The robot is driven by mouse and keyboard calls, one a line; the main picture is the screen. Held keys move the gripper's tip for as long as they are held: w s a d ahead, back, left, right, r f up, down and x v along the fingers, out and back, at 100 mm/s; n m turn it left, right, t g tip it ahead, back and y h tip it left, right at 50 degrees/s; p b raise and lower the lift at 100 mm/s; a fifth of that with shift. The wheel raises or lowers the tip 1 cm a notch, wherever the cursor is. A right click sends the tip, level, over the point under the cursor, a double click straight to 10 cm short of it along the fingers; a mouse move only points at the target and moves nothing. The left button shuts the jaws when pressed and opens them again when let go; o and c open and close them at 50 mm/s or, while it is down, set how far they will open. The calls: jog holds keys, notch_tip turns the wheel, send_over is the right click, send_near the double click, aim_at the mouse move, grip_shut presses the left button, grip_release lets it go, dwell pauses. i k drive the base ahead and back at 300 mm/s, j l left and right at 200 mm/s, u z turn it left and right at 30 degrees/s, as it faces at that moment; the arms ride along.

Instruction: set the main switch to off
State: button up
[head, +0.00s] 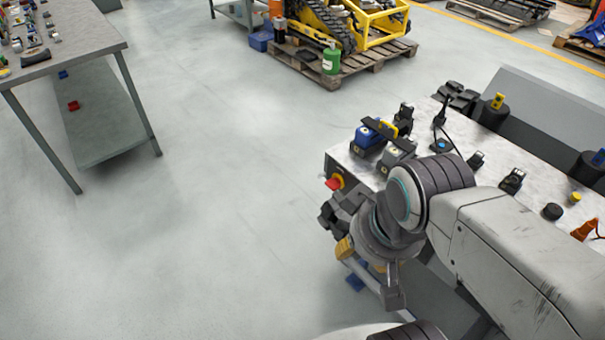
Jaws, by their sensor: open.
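My gripper (334,212), dark and partly hidden by my own wrist, is open just below the switch in the picture. I see no contact between them, and nothing shows between the fingers.
On the carrier's top stand a blue device (367,138), a yellow handle (381,127) and several black fittings. A grey table (75,45) with small parts stands at left. A pallet (335,72) with yellow machinery is behind. The floor between is clear.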

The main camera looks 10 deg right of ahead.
aim_at(334, 184)
jog(key=i+j, duration=0.25)
jog(key=j, duration=0.2)
jog(key=i+j+z, duration=0.1)
jog(key=j, duration=0.3)
jog(key=i+j, duration=0.3)
jog(key=j, duration=0.15)
jog(key=i+j+z, duration=0.1)
jog(key=i+j, duration=0.15)
jog(key=j, duration=0.2)
jog(key=i+j, duration=0.2)
jog(key=j, duration=0.25)
jog(key=i+j+z, duration=0.1)
jog(key=j, duration=0.4)
jog(key=i+j, duration=0.25)
jog(key=j, duration=0.2)
jog(key=i+j+z, duration=0.1)
jog(key=j, duration=0.4)
jog(key=i, duration=0.1)
